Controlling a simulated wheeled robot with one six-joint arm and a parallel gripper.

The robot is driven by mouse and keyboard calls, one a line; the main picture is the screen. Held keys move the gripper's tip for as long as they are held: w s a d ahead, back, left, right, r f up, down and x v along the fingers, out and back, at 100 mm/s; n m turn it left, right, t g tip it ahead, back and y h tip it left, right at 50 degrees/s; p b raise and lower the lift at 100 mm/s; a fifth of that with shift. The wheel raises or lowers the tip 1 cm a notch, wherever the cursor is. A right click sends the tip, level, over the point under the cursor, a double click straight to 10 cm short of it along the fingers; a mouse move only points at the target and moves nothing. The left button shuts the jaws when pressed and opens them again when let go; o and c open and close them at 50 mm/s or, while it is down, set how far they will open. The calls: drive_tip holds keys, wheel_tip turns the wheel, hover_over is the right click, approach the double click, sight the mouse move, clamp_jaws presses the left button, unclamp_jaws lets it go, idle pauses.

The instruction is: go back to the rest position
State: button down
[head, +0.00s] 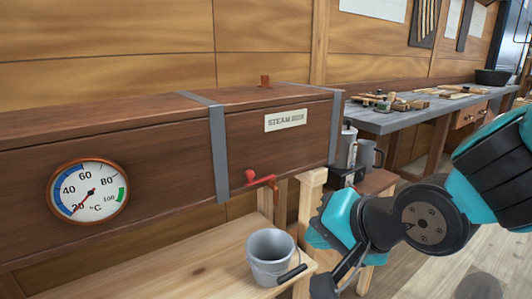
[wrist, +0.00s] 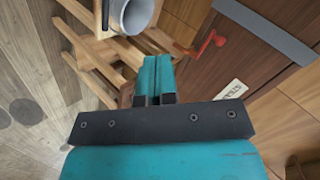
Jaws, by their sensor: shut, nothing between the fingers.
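My gripper (wrist: 158,78) is shut and empty; its teal fingers meet in the middle of the wrist view. In the head view my teal and black arm reaches in from the right, and its end (head: 327,235) is in the air to the right of the grey bucket. The fingertips are hard to make out there.
A wooden steam box (head: 165,150) with a dial (head: 88,192) and red tap (head: 260,180) runs along the wall. A grey bucket (head: 270,260) stands on a wooden bench (head: 205,262) below the tap. A grey-topped workbench (head: 390,122) is behind my arm.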

drive_tip(key=s+d+r+n+g+h, duration=0.1)
drive_tip(key=s+d+n+g, duration=0.25)
drive_tip(key=s+n, duration=0.3)
drive_tip(key=s+d+r+n+g+h, duration=0.1)
drive_tip(key=s+d+n+g, duration=0.25)
drive_tip(key=s+n, duration=0.3)
wheel_tip(320, 180, up, 12)
drive_tip(key=m+p, duration=0.1)
drive_tip(key=p, duration=1.1)
drive_tip(key=shift+s+a+f+g, duration=0.2)
drive_tip(key=shift+a+f+g, duration=0.05)
drive_tip(key=shift+a+g, duration=0.15)
